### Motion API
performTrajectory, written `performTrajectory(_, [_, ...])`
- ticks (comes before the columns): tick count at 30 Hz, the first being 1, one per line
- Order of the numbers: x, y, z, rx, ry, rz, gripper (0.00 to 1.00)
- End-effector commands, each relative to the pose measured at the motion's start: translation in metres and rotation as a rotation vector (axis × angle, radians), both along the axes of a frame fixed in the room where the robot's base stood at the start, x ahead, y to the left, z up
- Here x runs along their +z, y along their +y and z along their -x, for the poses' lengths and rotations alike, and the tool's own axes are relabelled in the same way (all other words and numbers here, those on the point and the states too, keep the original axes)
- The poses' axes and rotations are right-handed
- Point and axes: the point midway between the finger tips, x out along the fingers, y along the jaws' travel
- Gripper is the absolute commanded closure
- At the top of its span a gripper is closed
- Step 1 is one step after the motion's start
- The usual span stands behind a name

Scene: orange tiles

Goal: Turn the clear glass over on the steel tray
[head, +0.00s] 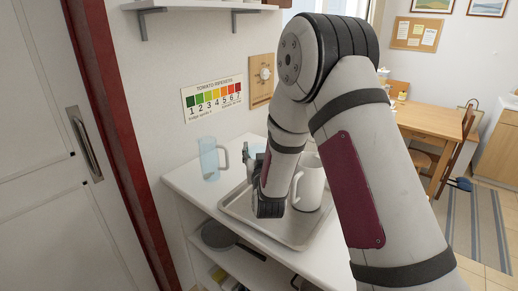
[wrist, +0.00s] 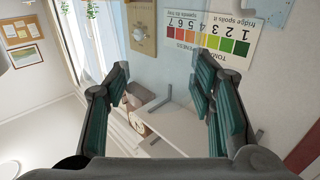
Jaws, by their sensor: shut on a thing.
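The clear glass (head: 256,149) shows as a small pale-blue patch behind my wrist in the head view. In the wrist view its faint, see-through body (wrist: 160,65) spans the space between my fingers. My gripper (head: 247,160) is shut on it, above the back left part of the steel tray (head: 237,222); in the wrist view its two dark, teal-padded fingers (wrist: 163,100) flank the glass. My arm hides most of the glass in the head view, and I cannot tell which way its mouth faces.
A white mug or jug (head: 312,187) stands on the tray, close to the right of my wrist. A clear bluish mug with a handle (head: 209,160) stands on the white counter (head: 185,178) left of the tray. A dark pan (head: 218,236) lies on the shelf below.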

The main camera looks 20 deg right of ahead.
Motion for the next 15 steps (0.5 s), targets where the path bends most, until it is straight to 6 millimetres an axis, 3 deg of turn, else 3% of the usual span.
performTrajectory(15, [-0.039, 0.000, -0.001, 0.000, 0.000, 0.000, 0.91])
